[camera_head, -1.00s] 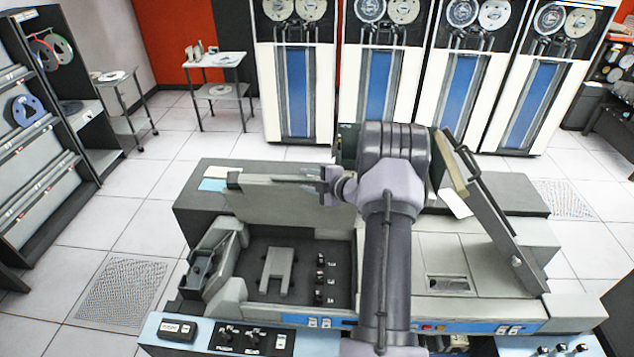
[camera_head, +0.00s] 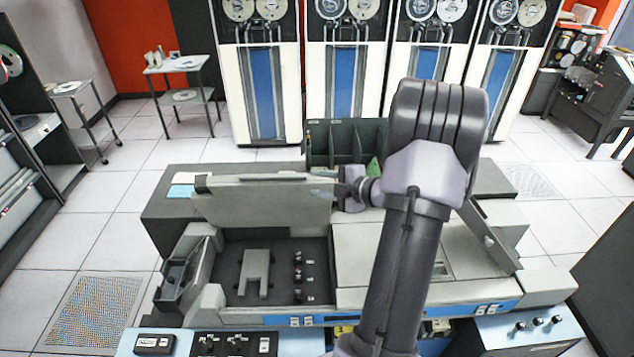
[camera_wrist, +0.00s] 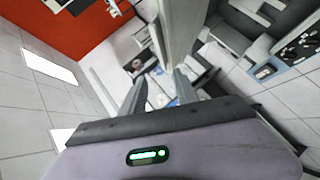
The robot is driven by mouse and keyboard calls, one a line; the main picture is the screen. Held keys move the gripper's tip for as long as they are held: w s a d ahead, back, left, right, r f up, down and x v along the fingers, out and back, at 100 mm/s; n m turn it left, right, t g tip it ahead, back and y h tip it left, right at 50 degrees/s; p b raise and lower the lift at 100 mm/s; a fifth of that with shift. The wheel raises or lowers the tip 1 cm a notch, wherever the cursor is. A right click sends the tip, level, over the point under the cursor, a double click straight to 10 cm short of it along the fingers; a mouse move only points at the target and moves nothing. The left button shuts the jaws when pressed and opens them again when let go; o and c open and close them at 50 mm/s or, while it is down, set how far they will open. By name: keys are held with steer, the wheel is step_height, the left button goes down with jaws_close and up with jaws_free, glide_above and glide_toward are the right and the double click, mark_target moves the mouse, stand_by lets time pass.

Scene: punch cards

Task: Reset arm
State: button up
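My arm (camera_head: 395,270) rises from the bottom of the head view and bends at a thick dark elbow joint. My gripper (camera_head: 326,195) is small at the right end of a raised grey cover panel (camera_head: 262,203) on the card machine. In the wrist view the two fingers of my gripper (camera_wrist: 160,82) stand apart with no object held between them. The panel's pale edge (camera_wrist: 180,30) runs just beyond and beside the fingers; whether they touch it I cannot tell. My arm hides part of the machine's right half.
The card machine (camera_head: 350,244) fills the middle, with an open dark bay (camera_head: 228,282) at left. A dark compartment rack (camera_head: 345,138) stands behind it. Tall tape cabinets (camera_head: 345,92) line the back. A small side table (camera_head: 183,65) stands back left.

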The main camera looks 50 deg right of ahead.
steer(key=w+a+f+n+g+y+b, duration=0.1)
steer(key=a+f+n+g+y+b, duration=0.1)
steer(key=a+n+b, duration=0.45)
steer(key=w+a+f+n+g+y+b, duration=0.15)
steer(key=a+n+b, duration=0.25)
steer(key=a+n, duration=0.55)
steer(key=w+a+f+n+g+y+b, duration=0.25)
steer(key=a+n+b, duration=0.3)
steer(key=a, duration=0.45)
steer(key=s+a+f+n+g+h+b, duration=0.1)
steer(key=s+a+f+n+b, duration=0.35)
steer(key=a+n, duration=0.25)
steer(key=s+a+f+n+g+b, duration=0.1)
steer(key=s+a+f+n+b, duration=0.3)
steer(key=a+n+b, duration=0.25)
steer(key=s+a+f+n+h+b, duration=0.3)
steer(key=s+f+n+b, duration=0.5)
steer(key=n, duration=1.1)
steer(key=shift+s+a+f+b, duration=0.2)
steer(key=shift+s+a+b, duration=0.45)
steer(key=shift+s, duration=0.5)
